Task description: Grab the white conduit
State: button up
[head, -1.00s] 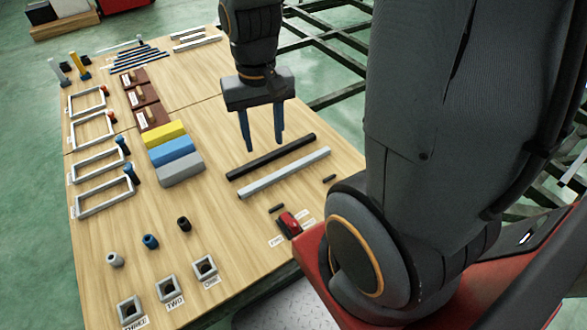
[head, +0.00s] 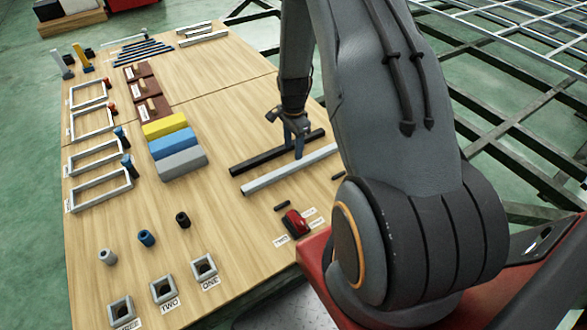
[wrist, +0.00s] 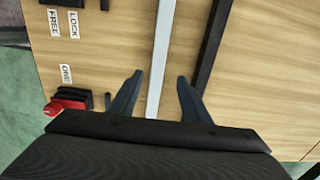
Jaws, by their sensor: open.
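The white conduit (head: 267,179) is a long, straight, pale bar lying on the wooden table, parallel to a black conduit (head: 262,157). My gripper (head: 298,152) is low over the two bars, open and empty. In the wrist view the white conduit (wrist: 161,50) runs between the two blue fingers of my gripper (wrist: 160,76), with one finger on each side. The right finger is between the white conduit and the black conduit (wrist: 211,45). My arm hides the right end of the white conduit in the head view. I cannot tell the exact height of the fingertips.
A red device (head: 297,223) with labels and small dark pins sits near the table's front right edge. Yellow, blue and grey blocks (head: 178,146) stand to the left. Square sockets (head: 163,289) and small cylinders are at the front left. A dark metal frame (head: 480,110) stands behind on the right.

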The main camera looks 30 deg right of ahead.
aim_at(294, 165)
jog(key=shift+s+f, duration=0.2)
jog(key=shift+f, duration=3.4)
grip_shut()
